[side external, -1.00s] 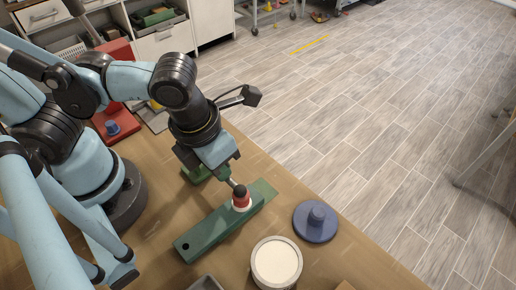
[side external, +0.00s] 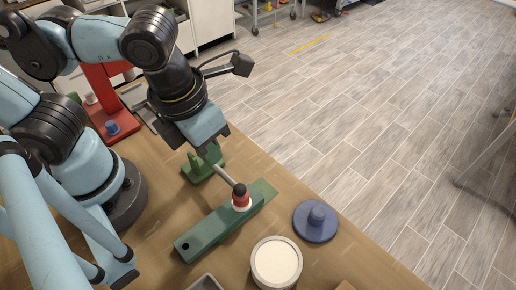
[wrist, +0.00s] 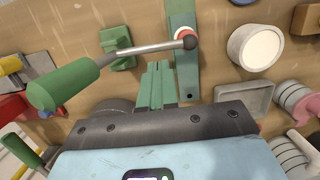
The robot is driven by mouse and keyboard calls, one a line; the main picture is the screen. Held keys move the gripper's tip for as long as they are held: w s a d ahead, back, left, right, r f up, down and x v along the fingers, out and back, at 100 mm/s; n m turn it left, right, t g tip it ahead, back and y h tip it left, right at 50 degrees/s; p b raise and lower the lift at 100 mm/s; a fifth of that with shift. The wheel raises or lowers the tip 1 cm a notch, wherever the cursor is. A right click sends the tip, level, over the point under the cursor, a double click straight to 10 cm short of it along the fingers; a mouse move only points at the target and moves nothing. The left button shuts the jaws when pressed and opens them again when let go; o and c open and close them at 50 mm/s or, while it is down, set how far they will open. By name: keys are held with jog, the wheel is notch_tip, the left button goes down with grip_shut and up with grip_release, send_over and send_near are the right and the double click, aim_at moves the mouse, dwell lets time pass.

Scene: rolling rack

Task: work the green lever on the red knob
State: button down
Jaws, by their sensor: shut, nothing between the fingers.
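The green lever has a thick green handle (wrist: 58,86) and a thin metal rod (wrist: 145,49) ending in a black ball (wrist: 188,42). In the side view the rod (side external: 224,174) slants up and left from the black ball, and the handle is hidden behind my gripper. The red knob (side external: 241,202) has a white ring and stands on a long green base (side external: 215,230); it is partly covered by the ball in the wrist view. My gripper (wrist: 157,68) is shut and empty, close beside the rod. In the side view my gripper (side external: 210,153) is above and left of the knob.
A blue round piece (side external: 315,222) and a white-topped round container (side external: 276,262) stand right of the green base. A green bracket (side external: 203,165) stands behind it. A red stand (side external: 112,125) is at the back left. The table edge is beyond the blue piece.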

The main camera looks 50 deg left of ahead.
notch_tip(320, 180, up, 8)
jog(key=s, duration=0.2)
jog(key=w+a+f+n+t, duration=0.2)
jog(key=w+a+n, duration=0.3)
jog(key=n, duration=0.8)
jog(key=w+a+f+n+t, duration=0.3)
jog(key=w+n, duration=0.4)
jog(key=n, duration=0.6)
jog(key=m+g, duration=0.8)
jog(key=g, duration=0.1)
send_near(225, 174)
jog(key=shift+h, duration=0.3)
jog(key=f, duration=0.4)
jog(key=s+f, duration=0.1)
jog(key=f, duration=0.1)
jog(key=shift+f, duration=0.35)
jog(key=shift+f, duration=0.1)
